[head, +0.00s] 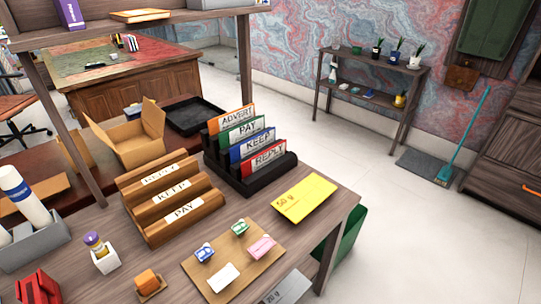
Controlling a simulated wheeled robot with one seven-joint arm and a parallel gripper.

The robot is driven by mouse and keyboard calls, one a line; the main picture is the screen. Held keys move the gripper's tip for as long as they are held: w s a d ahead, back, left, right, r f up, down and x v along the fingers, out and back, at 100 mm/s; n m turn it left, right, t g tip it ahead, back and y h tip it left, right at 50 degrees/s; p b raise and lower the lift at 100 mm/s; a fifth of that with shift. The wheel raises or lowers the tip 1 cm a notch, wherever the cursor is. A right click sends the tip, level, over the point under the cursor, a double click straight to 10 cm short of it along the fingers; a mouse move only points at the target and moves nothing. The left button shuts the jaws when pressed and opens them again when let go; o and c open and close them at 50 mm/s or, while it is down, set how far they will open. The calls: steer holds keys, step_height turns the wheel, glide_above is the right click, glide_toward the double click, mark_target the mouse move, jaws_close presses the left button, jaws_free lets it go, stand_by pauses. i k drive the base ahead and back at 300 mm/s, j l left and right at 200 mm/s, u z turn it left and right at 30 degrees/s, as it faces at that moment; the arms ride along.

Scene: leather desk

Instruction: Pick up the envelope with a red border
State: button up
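No loose envelope with a clear red border shows. A red-edged piece (268,158) with a white REPLY label stands in the front slot of the black sorter (285,163). I cannot tell whether it is an envelope or a divider. Blue KEEP (258,142), green PAY (248,132) and orange ADVERT (236,118) pieces stand behind it. A yellow flat piece (305,198) marked 50 g lies on the desk, right of the sorter. A small white card (223,277) lies on a tan board (256,272). My gripper is not in view.
A wooden sorter (172,203) stands left of the black one, with an open cardboard box (128,140) and black tray (194,117) behind. Blue, green and pink clips lie on the tan board. A green bin (345,237) stands beyond the desk's right edge.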

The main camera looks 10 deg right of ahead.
mark_target(250, 167)
steer(key=i+j, duration=0.2)
steer(key=j, duration=0.15)
steer(key=i+j+z, duration=0.1)
steer(key=j, duration=0.25)
steer(key=i+j, duration=0.4)
steer(key=j, duration=0.35)
steer(key=i+j+z, duration=0.1)
steer(key=j, duration=0.25)
steer(key=i+j, duration=0.2)
steer(key=j, duration=0.2)
steer(key=i+j+z, duration=0.1)
steer(key=j, duration=0.25)
steer(key=i+l, duration=0.3)
steer(key=l, duration=0.15)
